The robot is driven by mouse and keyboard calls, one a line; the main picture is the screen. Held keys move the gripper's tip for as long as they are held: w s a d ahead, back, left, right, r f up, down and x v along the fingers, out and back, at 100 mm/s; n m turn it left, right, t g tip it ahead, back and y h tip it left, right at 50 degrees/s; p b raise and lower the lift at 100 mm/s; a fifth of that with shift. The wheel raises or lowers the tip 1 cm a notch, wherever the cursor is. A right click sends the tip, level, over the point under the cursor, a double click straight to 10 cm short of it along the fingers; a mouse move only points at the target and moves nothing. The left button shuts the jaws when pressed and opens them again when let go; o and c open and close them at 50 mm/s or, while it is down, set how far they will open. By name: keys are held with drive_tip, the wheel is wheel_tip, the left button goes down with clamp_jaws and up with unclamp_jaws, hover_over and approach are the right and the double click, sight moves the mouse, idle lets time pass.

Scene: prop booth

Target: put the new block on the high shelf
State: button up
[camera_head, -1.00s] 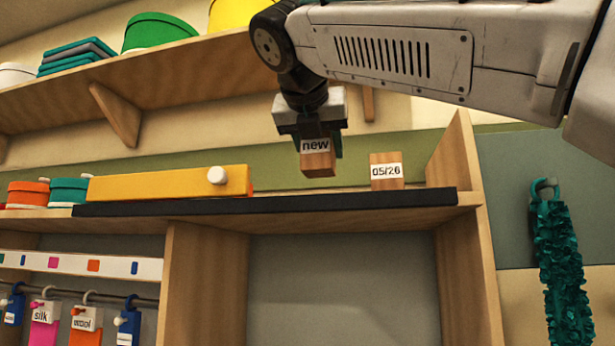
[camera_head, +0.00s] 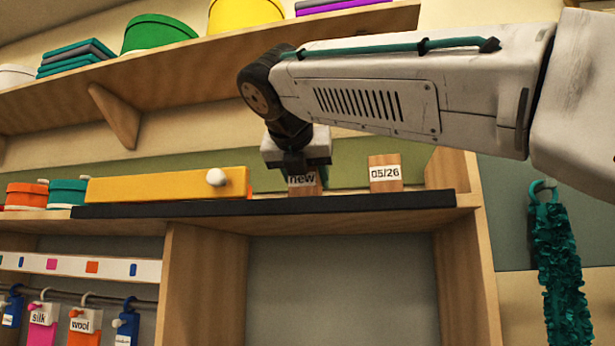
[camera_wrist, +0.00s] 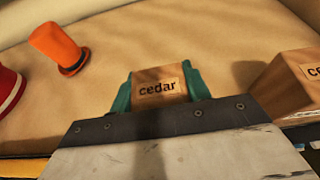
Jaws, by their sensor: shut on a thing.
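In the wrist view the block (camera_wrist: 160,88) shows a "cedar" label between the teal fingers. The block is low over the black-edged shelf (camera_head: 270,203), left of and apart from the "05/26" block (camera_head: 385,173). The shelf's front edge hides its underside, so I cannot tell whether it touches the shelf.
A yellow box (camera_head: 150,186) lies left of the gripper on this shelf. A wooden side panel (camera_head: 455,168) stands at the right end. A higher shelf (camera_head: 190,62) holds round boxes. An orange hat (camera_wrist: 57,46) shows in the wrist view.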

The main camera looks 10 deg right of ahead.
drive_tip(key=o, duration=1)
drive_tip(key=shift+f, duration=0.1)
drive_tip(key=shift+r, duration=0.2)
drive_tip(key=v, duration=1.2)
drive_tip(key=shift+s, duration=0.1)
